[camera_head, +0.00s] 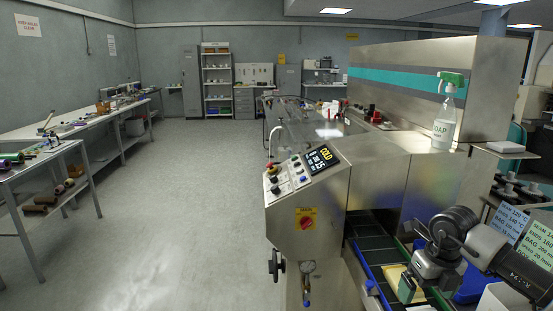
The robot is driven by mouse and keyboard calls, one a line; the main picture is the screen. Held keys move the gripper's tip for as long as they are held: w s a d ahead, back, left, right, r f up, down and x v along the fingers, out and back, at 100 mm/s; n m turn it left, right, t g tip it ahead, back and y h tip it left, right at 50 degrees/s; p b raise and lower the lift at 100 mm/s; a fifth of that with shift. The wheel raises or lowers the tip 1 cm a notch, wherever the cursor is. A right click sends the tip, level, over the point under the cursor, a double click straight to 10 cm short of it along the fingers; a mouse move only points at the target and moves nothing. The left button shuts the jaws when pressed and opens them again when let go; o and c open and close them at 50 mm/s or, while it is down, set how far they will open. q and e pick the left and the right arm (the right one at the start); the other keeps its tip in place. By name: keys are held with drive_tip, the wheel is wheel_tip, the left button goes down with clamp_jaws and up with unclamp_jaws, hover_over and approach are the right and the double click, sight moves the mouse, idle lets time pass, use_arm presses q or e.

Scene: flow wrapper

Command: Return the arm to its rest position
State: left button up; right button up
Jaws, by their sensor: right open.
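My right arm comes in from the right edge. Its gripper (408,286) is at the lower right, over the dark infeed conveyor (372,246) of the flow wrapper. It is open, though the gap between its fingers is hard to make out from here. A pale yellow item (393,276) lies beside the fingers on the conveyor, partly hidden by the gripper; I cannot tell whether they touch. My left gripper is not in view.
The steel flow wrapper (380,185) fills the centre right, with a control panel (302,172) showing "COLD". A soap spray bottle (444,120) stands on top. Open floor (185,220) lies left, beside the workbenches (50,160).

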drive_tip(key=s+a+f+n+y, duration=0.1)
drive_tip(key=a+y, duration=0.3)
drive_tip(key=a, duration=0.5)
drive_tip(key=s+a+f+n+y, duration=0.15)
drive_tip(key=a+y, duration=0.35)
drive_tip(key=a, duration=0.5)
drive_tip(key=s+a+r+m+t+y, duration=0.2)
drive_tip(key=a+r+m+t+y, duration=0.6)
drive_tip(key=m+t, duration=0.2)
drive_tip(key=s+d+f+m+t+h, duration=0.25)
drive_tip(key=d+f+m+h, duration=0.4)
drive_tip(key=m+h, duration=0.4)
drive_tip(key=s+d+f+m+t+h, duration=0.25)
drive_tip(key=d+f+m+h, duration=0.45)
drive_tip(key=m, duration=0.7)
drive_tip(key=s+d+f+m+g, duration=0.15)
drive_tip(key=s+f+g, duration=0.35)
drive_tip(key=s, duration=0.5)
drive_tip(key=s+d+f+m+g, duration=0.15)
drive_tip(key=s+f+g, duration=0.25)
drive_tip(key=s+g, duration=0.45)
wheel_tip(320, 180, down, 27)
drive_tip(key=s, duration=0.3)
drive_tip(key=s+d+f, duration=0.2)
drive_tip(key=s+f, duration=1.3)
drive_tip(key=shift+d+g, duration=0.15)
drive_tip(key=shift+g, duration=0.3)
